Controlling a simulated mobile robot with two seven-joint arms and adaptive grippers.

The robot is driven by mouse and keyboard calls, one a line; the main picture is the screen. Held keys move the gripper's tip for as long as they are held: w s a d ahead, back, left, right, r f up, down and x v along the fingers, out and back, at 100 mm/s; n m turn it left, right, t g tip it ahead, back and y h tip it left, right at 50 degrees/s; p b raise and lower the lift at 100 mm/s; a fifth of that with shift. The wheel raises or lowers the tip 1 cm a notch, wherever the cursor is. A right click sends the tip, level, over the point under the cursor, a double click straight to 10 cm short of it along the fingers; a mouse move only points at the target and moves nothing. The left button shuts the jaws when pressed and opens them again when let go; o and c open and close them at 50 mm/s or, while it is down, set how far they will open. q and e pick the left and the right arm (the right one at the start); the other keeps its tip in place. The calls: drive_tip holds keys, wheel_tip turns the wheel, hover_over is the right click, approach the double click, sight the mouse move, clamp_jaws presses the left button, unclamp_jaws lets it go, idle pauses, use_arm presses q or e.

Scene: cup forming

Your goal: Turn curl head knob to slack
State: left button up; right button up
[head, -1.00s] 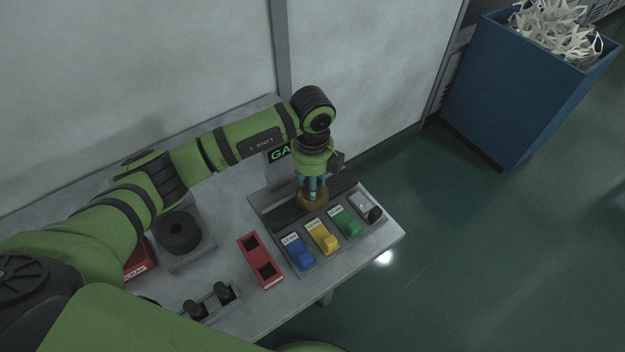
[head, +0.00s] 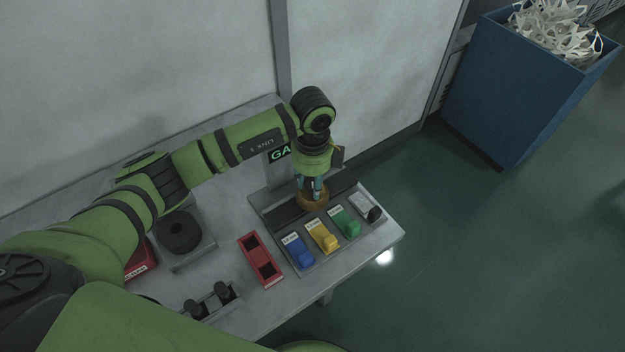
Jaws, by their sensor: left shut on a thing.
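My left gripper (head: 312,192) points down over the grey rack and is shut on a round brown knob-like piece (head: 314,203). The fingers hide part of this piece, and its marking cannot be read. A dark round knob-like part (head: 180,231) sits on a grey square base on the table, left of the rack, with no gripper on it. I cannot tell from labels which one is the curl head knob. My right gripper is not in view.
The grey rack (head: 262,201) holds blue (head: 300,254), yellow (head: 325,240), green (head: 347,226) and grey pieces in front of the gripper. A red two-pocket holder (head: 261,258) lies left of them. A blue bin (head: 520,90) of scraps stands at the upper right.

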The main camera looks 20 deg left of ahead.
sight(312, 182)
use_arm(q)
drive_tip(key=o, duration=1.1)
drive_tip(key=shift+o, duration=0.2)
drive_tip(key=shift+r, duration=0.1)
wheel_tip(312, 182, up, 12)
